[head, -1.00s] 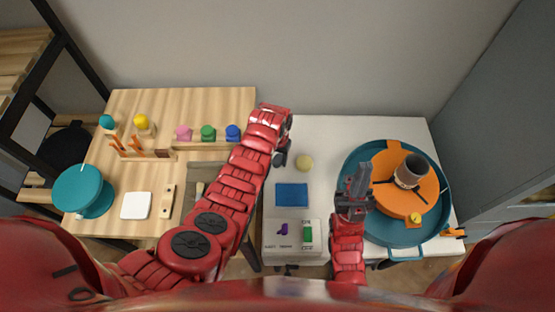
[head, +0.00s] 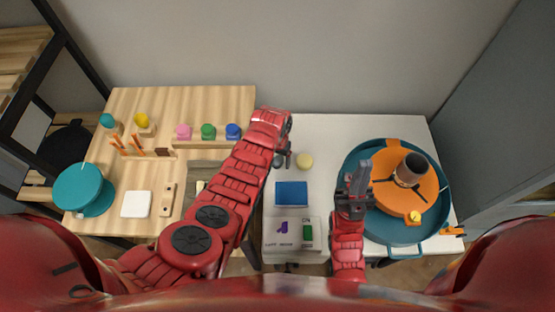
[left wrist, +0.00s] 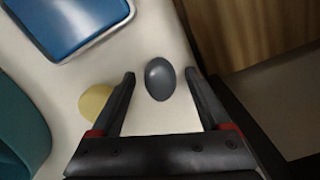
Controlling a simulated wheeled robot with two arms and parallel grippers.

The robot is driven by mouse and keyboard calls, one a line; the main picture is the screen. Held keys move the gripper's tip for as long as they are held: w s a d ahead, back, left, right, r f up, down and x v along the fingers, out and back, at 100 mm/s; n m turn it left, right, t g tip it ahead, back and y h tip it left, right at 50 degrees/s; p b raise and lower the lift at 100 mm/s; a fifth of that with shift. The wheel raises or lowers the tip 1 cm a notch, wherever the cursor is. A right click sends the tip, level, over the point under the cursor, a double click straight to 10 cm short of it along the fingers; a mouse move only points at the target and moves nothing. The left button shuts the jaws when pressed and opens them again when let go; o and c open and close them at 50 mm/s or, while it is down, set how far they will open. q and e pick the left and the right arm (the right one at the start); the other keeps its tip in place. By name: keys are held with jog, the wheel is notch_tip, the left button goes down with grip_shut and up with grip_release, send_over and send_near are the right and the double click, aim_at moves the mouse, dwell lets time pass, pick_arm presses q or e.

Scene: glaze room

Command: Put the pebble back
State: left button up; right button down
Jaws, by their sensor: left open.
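The dark grey, egg-shaped pebble (left wrist: 160,79) lies on the white tabletop, near its edge by the brown wood. My left gripper (left wrist: 159,74) is open, with one fingertip on each side of the pebble in the left wrist view and a visible gap on both sides. In the head view the left gripper (head: 286,158) is at the white table's left part, mostly hidden behind my forearm. My right gripper (head: 357,178) is over the left rim of the teal basin; its jaw opening is unclear.
A pale yellow round thing (head: 305,161) lies right of the left gripper. A blue pad in a tray (head: 291,194) and a card with purple and green pieces (head: 292,244) are nearer. The teal basin (head: 398,231) holds an orange wheel (head: 394,196) with a cup (head: 409,171).

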aim_at(277, 160)
pick_arm(q)
jog(key=shift+r, duration=0.2)
notch_tip(277, 160, up, 8)
jog(key=shift+w+r+b, duration=0.1)
jog(key=shift+r+b, duration=0.05)
jog(key=shift+b, duration=0.75)
notch_tip(277, 160, up, 4)
jog(key=shift+f+p, duration=0.2)
jog(key=shift+p, duration=0.3)
